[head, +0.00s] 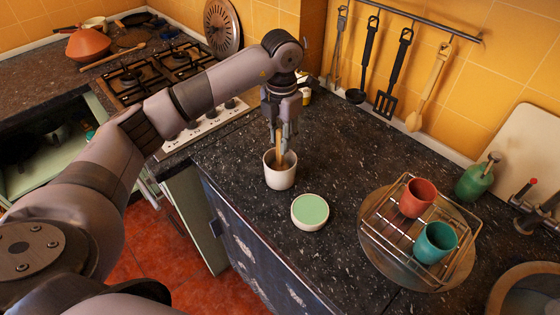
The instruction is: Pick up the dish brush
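The dish brush (279,154) stands in a white cup (280,177) on the dark speckled counter. Only part of its wooden handle shows; its lower end is hidden inside the cup. My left gripper (284,140) points down from above, with its fingers at the handle, just over the cup's rim. The fingers hide the upper handle, and I cannot tell whether they are closed on it. My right gripper is not in view.
A white dish with a green top (310,210) sits just right of the cup. A wire rack (391,222) holds a red cup (418,198) and a teal cup (434,243). Utensils hang on the back wall. A stove (168,75) stands left.

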